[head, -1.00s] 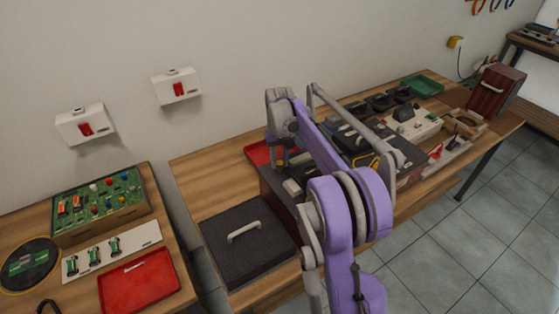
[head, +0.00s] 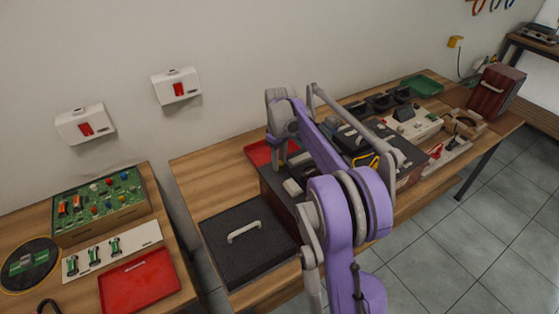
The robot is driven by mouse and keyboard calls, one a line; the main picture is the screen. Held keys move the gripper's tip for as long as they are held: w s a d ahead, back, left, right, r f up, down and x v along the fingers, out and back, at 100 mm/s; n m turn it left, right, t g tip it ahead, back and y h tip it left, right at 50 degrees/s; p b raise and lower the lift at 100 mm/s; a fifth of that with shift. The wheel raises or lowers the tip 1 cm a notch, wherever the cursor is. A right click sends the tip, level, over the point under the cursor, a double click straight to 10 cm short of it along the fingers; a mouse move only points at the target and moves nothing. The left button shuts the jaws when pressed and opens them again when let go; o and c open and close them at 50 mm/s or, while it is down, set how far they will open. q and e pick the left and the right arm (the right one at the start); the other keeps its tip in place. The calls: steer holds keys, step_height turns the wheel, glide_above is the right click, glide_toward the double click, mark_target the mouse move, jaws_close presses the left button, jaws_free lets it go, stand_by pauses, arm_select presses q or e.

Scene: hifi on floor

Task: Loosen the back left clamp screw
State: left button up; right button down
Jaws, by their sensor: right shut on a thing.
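The hifi (head: 285,203) is a dark box on the long wooden bench, partly hidden behind my purple right arm. My right gripper (head: 280,156) points down at the back left end of the hifi. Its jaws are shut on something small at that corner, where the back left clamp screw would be. The screw itself is hidden by the fingers and too small to make out. My left gripper does not show.
A black mesh cover (head: 245,255) with a pale handle lies left of the hifi. A red tray (head: 258,152) is behind the gripper. Meters and tools (head: 415,125) crowd the bench's right. A side bench holds a circuit board (head: 100,205) and another red tray (head: 140,283).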

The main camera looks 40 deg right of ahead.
stand_by(0.4)
steer(key=c, duration=0.6)
jaws_free()
steer(key=shift+r, duration=0.1)
step_height(320, 180, up, 11)
steer(key=shift+p, duration=0.35)
